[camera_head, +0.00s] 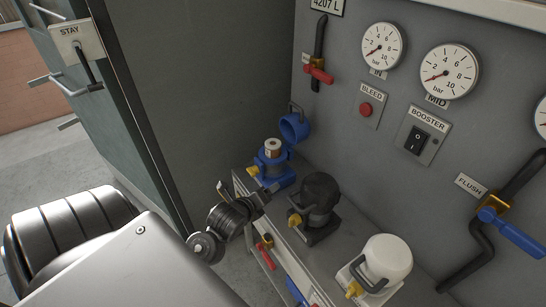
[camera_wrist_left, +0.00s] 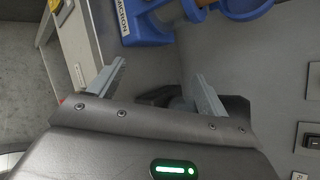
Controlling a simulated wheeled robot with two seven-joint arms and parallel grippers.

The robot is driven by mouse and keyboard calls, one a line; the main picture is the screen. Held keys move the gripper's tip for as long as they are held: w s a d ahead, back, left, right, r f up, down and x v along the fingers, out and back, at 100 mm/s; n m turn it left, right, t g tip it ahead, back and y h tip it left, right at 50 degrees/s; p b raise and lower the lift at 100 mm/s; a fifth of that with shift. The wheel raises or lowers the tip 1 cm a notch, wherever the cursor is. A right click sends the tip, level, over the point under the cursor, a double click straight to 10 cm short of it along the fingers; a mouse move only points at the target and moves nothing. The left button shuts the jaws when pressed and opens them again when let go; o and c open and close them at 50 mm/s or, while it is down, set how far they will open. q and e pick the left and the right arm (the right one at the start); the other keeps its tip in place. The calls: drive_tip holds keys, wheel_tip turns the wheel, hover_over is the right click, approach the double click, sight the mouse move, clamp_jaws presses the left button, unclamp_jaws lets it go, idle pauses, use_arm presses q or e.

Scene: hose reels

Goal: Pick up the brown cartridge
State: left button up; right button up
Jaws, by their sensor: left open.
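The brown cartridge (camera_head: 273,149) stands upright in a blue housing (camera_head: 279,168) on the ledge in the head view, its pale top showing and its lower part hidden inside. A round blue cap (camera_head: 294,127) hangs open beside it on the wall side. In the left wrist view the blue housing (camera_wrist_left: 150,30) is at the top, with a cut-off brown part (camera_wrist_left: 203,3) of the cartridge at the edge. My left gripper (camera_head: 262,194) is just in front of the housing and below the cartridge's top.
A black-capped housing (camera_head: 318,195) stands close right of the blue one, and a white-capped housing (camera_head: 385,260) further right. Yellow handles stick out at their fronts. The grey panel (camera_head: 340,130) with gauges rises behind. An open green door (camera_head: 110,110) is at left.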

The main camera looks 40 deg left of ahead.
sight(270, 148)
use_arm(q)
drive_tip(key=w+a+r+m+t, duration=0.1)
drive_tip(key=w+a+r+m, duration=0.1)
drive_tip(key=w+m, duration=0.1)
drive_tip(key=w+a+r+m+t+y, duration=0.1)
drive_tip(key=w+a+r+m, duration=0.1)
drive_tip(key=w+a+m, duration=0.1)
drive_tip(key=w+a+r+m+t+y+p, duration=0.1)
drive_tip(key=w+a+r+m, duration=0.1)
drive_tip(key=w, duration=0.3)
drive_tip(key=shift+a+m, duration=0.4)
drive_tip(key=shift+m, duration=0.2)
drive_tip(key=shift+w+r, duration=0.1)
drive_tip(key=shift+r, duration=0.05)
drive_tip(key=p+x, duration=0.1)
drive_tip(key=x, duration=0.4)
drive_tip(key=shift+d+p, duration=0.15)
drive_tip(key=shift+p, duration=0.15)
drive_tip(key=shift+c, duration=0.5)
drive_tip(key=shift+t, duration=0.3)
drive_tip(key=c, duration=1.5)
